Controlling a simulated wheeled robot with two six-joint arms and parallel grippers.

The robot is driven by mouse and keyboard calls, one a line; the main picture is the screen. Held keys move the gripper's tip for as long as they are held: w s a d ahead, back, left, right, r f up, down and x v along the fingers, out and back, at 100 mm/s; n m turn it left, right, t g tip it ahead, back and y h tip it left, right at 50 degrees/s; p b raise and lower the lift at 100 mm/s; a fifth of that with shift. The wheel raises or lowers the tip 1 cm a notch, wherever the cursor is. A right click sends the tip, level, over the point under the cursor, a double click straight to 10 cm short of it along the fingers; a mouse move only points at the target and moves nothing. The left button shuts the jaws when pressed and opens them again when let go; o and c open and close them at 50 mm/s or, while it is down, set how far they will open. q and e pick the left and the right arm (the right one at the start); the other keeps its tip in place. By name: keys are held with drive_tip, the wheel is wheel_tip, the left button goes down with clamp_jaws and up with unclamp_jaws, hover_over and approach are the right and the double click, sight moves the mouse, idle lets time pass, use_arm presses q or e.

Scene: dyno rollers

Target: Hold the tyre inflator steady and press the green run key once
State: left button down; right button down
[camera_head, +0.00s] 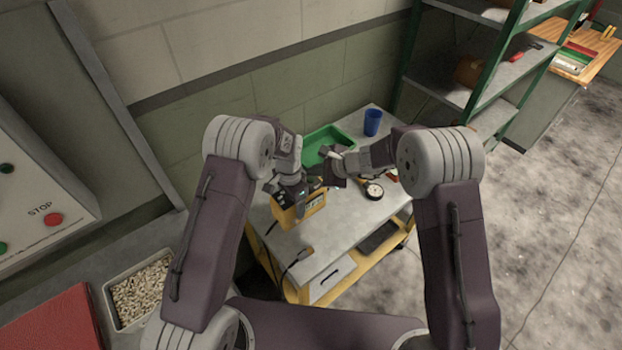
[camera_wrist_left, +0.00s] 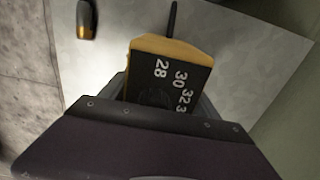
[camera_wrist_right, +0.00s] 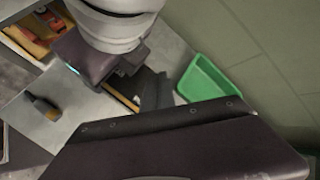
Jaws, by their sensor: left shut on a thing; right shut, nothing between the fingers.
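The tyre inflator (camera_head: 298,216) is a yellow box with a dark face on the grey cart top. In the left wrist view, the inflator (camera_wrist_left: 150,46) shows its yellow edge and dark numbered face. My left gripper (camera_head: 290,194) is shut on the inflator from above; its fingers are mostly hidden by my wrist. My right gripper (camera_head: 330,168) is shut and empty, apart from the inflator, to its right and farther back. In the right wrist view, a thin yellow edge of the inflator (camera_wrist_right: 122,97) shows beside my left gripper. I cannot make out the green run key.
On the cart (camera_head: 335,240) stand a green tray (camera_head: 318,140), a blue cup (camera_head: 372,122) and a round gauge (camera_head: 373,190). A black-and-orange handle (camera_head: 297,260) lies near the front edge. A shelf rack (camera_head: 470,92) stands behind on the right. The cart's front middle is clear.

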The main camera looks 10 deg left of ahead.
sight(314, 180)
drive_tip(key=shift+f, duration=0.1)
idle(0.6)
drive_tip(key=shift+f, duration=0.3)
drive_tip(key=shift+f, duration=0.4)
idle(0.4)
drive_tip(key=shift+r, duration=0.8)
drive_tip(key=shift+r, duration=2.55)
